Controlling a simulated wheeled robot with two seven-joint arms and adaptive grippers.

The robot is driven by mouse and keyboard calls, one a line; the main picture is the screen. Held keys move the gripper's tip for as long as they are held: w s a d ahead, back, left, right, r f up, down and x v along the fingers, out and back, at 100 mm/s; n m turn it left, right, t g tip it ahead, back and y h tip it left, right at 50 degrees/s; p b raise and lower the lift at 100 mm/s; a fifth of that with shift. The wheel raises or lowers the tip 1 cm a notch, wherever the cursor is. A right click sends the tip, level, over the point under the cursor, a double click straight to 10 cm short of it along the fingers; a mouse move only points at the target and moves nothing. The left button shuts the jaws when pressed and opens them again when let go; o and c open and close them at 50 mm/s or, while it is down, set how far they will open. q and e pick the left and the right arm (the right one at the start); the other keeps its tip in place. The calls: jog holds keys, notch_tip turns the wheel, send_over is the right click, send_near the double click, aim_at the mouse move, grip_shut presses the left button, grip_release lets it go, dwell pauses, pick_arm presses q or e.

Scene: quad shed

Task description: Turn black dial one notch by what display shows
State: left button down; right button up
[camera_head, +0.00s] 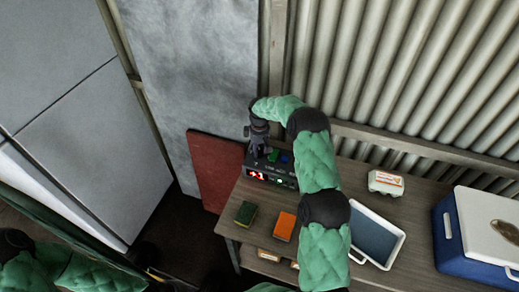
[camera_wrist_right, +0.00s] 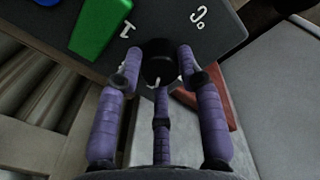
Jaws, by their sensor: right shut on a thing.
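A dark control box (camera_head: 284,171) stands on the wooden table, with a red lit display (camera_head: 256,175) on its front that reads "+1". My right gripper (camera_head: 261,150) reaches down onto the left part of its top. In the right wrist view the black dial (camera_wrist_right: 158,66) sits between the fingers of my gripper (camera_wrist_right: 160,84), which are shut on it. White marks lie on the box top around the dial. The dial's pointer cannot be clearly read. Of my left arm, only green sleeve parts show at the lower left; its gripper cannot be made out.
A green block (camera_head: 273,155) and a blue one (camera_head: 286,158) are on the box top. On the table are a sponge (camera_head: 245,213), an orange block (camera_head: 284,226), an egg-carton-like box (camera_head: 386,182), a tray (camera_head: 397,246) and a blue cooler (camera_head: 449,240). A corrugated wall stands behind.

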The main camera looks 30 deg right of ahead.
aim_at(259, 150)
dwell(0.4)
jog(key=o, duration=1.1)
jog(key=shift+o, duration=0.2)
jog(key=shift+r, duration=0.1)
notch_tip(259, 150, up, 12)
